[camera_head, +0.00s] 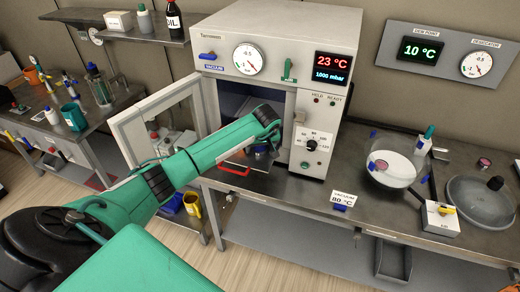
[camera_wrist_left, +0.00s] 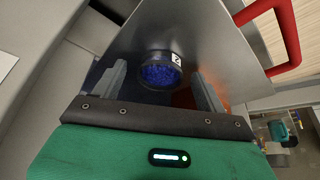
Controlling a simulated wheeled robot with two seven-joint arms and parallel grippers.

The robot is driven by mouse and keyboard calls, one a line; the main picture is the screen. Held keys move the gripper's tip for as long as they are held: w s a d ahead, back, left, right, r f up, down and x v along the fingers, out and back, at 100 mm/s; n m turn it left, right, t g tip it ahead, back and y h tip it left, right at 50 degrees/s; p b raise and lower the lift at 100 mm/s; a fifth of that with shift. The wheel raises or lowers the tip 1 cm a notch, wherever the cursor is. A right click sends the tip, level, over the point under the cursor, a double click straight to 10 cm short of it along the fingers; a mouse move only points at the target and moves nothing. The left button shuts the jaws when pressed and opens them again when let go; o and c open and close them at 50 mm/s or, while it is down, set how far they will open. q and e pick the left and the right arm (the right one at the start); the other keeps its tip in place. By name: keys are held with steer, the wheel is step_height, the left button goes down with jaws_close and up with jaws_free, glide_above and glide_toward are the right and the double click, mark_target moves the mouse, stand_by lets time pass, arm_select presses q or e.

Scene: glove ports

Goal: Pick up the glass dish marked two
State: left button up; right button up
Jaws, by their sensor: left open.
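The glass dish marked 2 (camera_wrist_left: 160,72) holds blue granules and sits on a metal shelf or tray (camera_wrist_left: 205,25) in the left wrist view. Its white label faces up and to the right. My left gripper (camera_wrist_left: 161,88) is open, with one finger on each side of the dish and gaps showing between. In the head view my left arm reaches to the open doorway of the vacuum oven (camera_head: 275,45), and the gripper (camera_head: 262,150) is at the opening, partly hidden by my wrist. My right gripper is not in view.
The oven door (camera_head: 165,120) stands open on the left. A red handle (camera_wrist_left: 280,25) is at the tray's front. A glass bowl (camera_head: 395,160), a desiccator lid (camera_head: 480,200) and a white box (camera_head: 440,217) stand on the bench to the right. Its front middle is mostly clear.

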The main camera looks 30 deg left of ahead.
arm_select(q)
steer(key=shift+c, duration=0.4)
steer(key=c, duration=1)
steer(key=shift+o, duration=0.2)
